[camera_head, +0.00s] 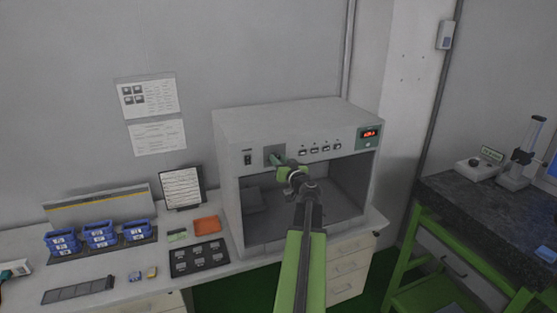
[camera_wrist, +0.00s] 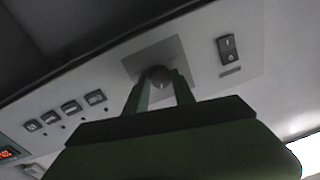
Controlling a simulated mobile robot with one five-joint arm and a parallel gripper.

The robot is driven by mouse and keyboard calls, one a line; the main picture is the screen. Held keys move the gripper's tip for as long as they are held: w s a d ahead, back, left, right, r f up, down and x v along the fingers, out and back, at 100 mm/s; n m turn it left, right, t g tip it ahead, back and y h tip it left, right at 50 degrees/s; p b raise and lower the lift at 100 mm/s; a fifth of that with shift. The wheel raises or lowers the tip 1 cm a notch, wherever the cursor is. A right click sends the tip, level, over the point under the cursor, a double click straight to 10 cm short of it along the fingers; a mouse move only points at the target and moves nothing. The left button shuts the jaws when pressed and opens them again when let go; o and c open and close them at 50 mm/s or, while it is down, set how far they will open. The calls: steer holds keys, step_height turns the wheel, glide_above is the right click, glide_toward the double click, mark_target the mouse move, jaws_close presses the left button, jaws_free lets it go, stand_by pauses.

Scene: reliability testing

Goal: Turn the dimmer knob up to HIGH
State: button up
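The dimmer knob (camera_wrist: 160,77) is a small round dark knob on a grey square plate (camera_wrist: 194,64) on the light cabinet's front panel. In the wrist view the two fingers of my gripper (camera_wrist: 161,88) are apart, one on each side of the knob. Their tips overlap its edges in the picture; I cannot tell whether they press on it. In the head view my gripper (camera_head: 282,164) reaches the plate (camera_head: 268,151) at the upper left of the cabinet (camera_head: 228,177) and hides the knob. The knob's pointer and any HIGH marking cannot be made out.
A rocker switch (camera_wrist: 227,48) is close to the knob. Several push buttons (camera_head: 313,150) and a red display (camera_head: 370,133) share the panel. Blue bins (camera_head: 100,236), a black tray (camera_head: 199,258) and an orange block (camera_head: 207,225) are on the bench left of the cabinet.

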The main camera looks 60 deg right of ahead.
jaws_close()
steer(key=shift+d+r, duration=0.1)
steer(key=shift+d, duration=0.25)
steer(key=shift+w+a, duration=0.15)
steer(key=shift+a, duration=0.1)
steer(key=m, duration=0.6)
steer(key=m+h+b, duration=0.1)
steer(key=m, duration=1.3)
steer(key=shift+a+f, duration=0.15)
steer(key=shift+f, duration=0.15)
steer(key=shift+m+b, duration=0.3)
